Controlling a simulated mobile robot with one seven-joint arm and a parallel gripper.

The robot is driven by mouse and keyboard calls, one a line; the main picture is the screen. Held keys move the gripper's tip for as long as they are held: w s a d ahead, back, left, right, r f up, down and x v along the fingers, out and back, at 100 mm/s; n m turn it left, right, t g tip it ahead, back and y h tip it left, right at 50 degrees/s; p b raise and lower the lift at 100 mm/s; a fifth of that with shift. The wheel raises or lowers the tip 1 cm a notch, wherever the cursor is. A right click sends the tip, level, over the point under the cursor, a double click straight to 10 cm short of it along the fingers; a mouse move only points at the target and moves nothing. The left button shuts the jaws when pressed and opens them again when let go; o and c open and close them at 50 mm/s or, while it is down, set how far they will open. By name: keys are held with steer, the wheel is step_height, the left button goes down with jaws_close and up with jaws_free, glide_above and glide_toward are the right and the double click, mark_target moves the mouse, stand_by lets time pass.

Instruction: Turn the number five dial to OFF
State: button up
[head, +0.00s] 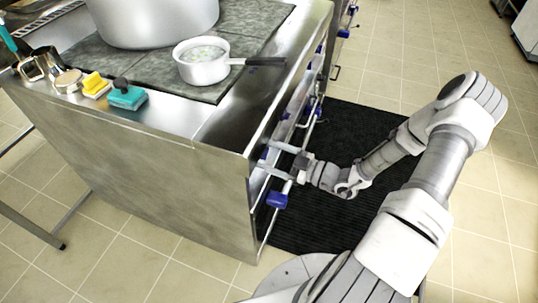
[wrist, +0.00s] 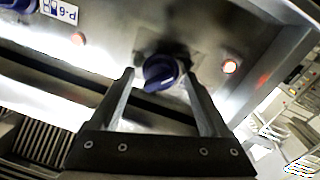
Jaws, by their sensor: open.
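In the wrist view a dark blue dial (wrist: 160,72) on the steel front panel sits between the two fingers of my gripper (wrist: 158,80). The fingers are open, one on each side of the dial, with a visible gap to it. I cannot read a number on this dial or tell its setting. In the head view my gripper (head: 278,161) reaches the stove's front panel from the right. A blue dial (head: 277,201) shows just below it; the dial between the fingers cannot be made out there. Which dial is number five cannot be told.
Another blue dial (wrist: 18,4) and a label (wrist: 60,11) are at the wrist view's upper left. A saucepan (head: 203,70) and stockpot (head: 150,25) stand on the stove. A black mat (head: 345,130) lies in front.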

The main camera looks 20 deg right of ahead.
jaws_close()
stand_by(0.3)
